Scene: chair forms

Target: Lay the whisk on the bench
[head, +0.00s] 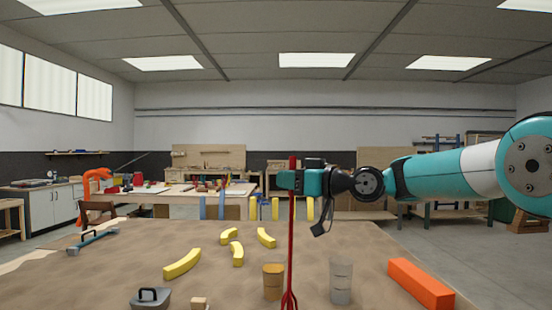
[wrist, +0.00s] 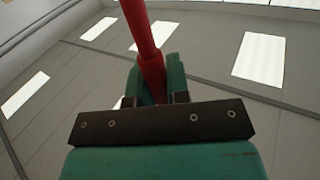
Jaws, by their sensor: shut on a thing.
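The red whisk (head: 291,235) stands upright in the head view, its handle up and its wire end down at the bottom edge of the picture. My gripper (head: 288,180) is shut on its handle near the top. In the wrist view the red handle (wrist: 145,40) runs up from between the teal fingers of my gripper (wrist: 152,88). The bench top nearest me (head: 330,240) is broad and sandy brown, and the whisk shows in front of it. The whisk's lowest tip is cut off, so I cannot tell whether it touches anything.
A grey handled object (head: 151,298) is at front left. A cluttered workbench (head: 160,197) stands behind.

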